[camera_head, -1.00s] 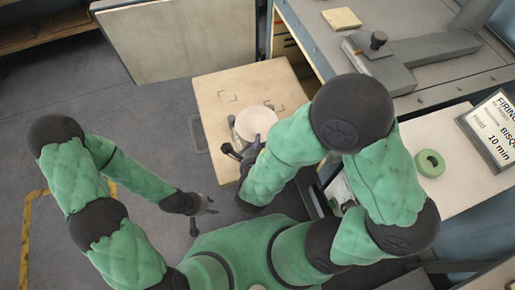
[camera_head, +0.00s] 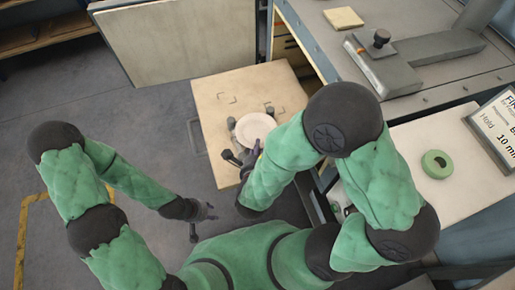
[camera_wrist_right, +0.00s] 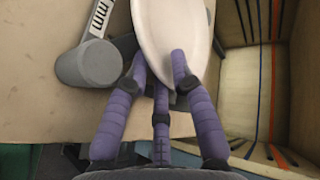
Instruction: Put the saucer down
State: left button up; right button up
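The saucer (camera_head: 254,126) is a pale round dish over the front part of the light wooden board (camera_head: 212,110). In the right wrist view the saucer (camera_wrist_right: 168,25) fills the top middle, seen at a steep slant. My right gripper (camera_wrist_right: 160,68) has purple fingers at the saucer's near rim. Two fingers lie over the rim, and the third goes behind it, so it appears shut on the rim. Whether the saucer's underside touches anything is hidden. My left gripper (camera_head: 203,220) hangs empty over the floor at the left; its finger opening is too small to judge.
A grey cylinder (camera_wrist_right: 90,62) stands beside the saucer on the left in the right wrist view. An open drawer (camera_wrist_right: 245,85) lies to its right. A green ring (camera_head: 436,164) and a sign (camera_head: 497,128) are on the right-hand worktop. The board's back left is clear.

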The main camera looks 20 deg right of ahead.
jog(key=shift+s+a+r+p, duration=0.15)
jog(key=shift+s+r+p, duration=0.15)
jog(key=shift+r, duration=0.05)
jog(key=p+v, duration=0.5)
jog(key=v, duration=0.6)
jog(key=shift+s, duration=0.1)
dwell(0.4)
